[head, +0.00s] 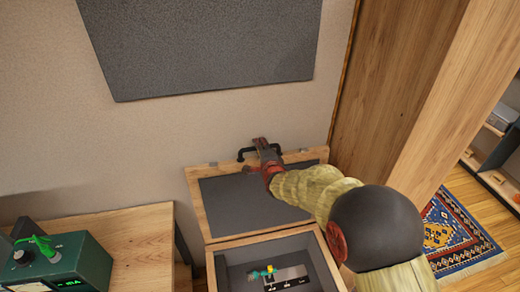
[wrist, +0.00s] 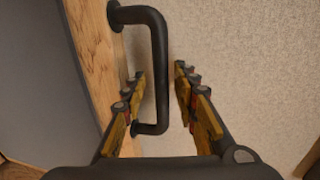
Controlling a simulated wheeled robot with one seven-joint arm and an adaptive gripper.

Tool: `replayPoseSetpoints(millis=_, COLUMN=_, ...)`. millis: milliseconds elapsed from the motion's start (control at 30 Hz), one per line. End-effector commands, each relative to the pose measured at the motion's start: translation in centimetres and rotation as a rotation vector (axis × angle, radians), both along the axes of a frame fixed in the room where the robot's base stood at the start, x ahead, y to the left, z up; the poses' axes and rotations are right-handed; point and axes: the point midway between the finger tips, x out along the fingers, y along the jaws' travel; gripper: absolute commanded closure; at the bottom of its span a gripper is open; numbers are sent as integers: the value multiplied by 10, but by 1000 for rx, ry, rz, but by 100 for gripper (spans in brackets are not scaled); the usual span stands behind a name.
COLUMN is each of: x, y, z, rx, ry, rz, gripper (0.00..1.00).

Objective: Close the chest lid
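The wooden chest (head: 218,245) stands against the wall, and its lid (head: 197,205) is raised, with the dark panel facing me. A black bar handle (head: 244,152) is on the lid's top edge; it also shows close up in the wrist view (wrist: 159,75). My gripper (head: 260,145) is at this handle. In the wrist view my gripper (wrist: 160,85) is open, and the handle's bar appears between its two fingers, with a gap visible on the right side. Contact with the left finger cannot be told. My arm covers the lid's right part.
Small coloured items and a grey box (head: 290,278) lie inside the chest. A wooden table (head: 135,245) with a green device (head: 65,265) stands at left. A wooden panel (head: 395,80) is close on the right, with a patterned rug (head: 455,235) beyond it.

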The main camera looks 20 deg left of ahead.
Motion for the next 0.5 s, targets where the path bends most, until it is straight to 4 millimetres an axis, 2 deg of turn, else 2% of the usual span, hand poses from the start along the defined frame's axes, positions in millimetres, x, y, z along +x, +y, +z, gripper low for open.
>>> replayPoseSetpoints(millis=167, x=0, y=0, z=0, rx=0, ry=0, rz=0, gripper=71)
replayPoseSetpoints(millis=500, x=0, y=0, z=0, rx=0, ry=0, rz=0, gripper=90)
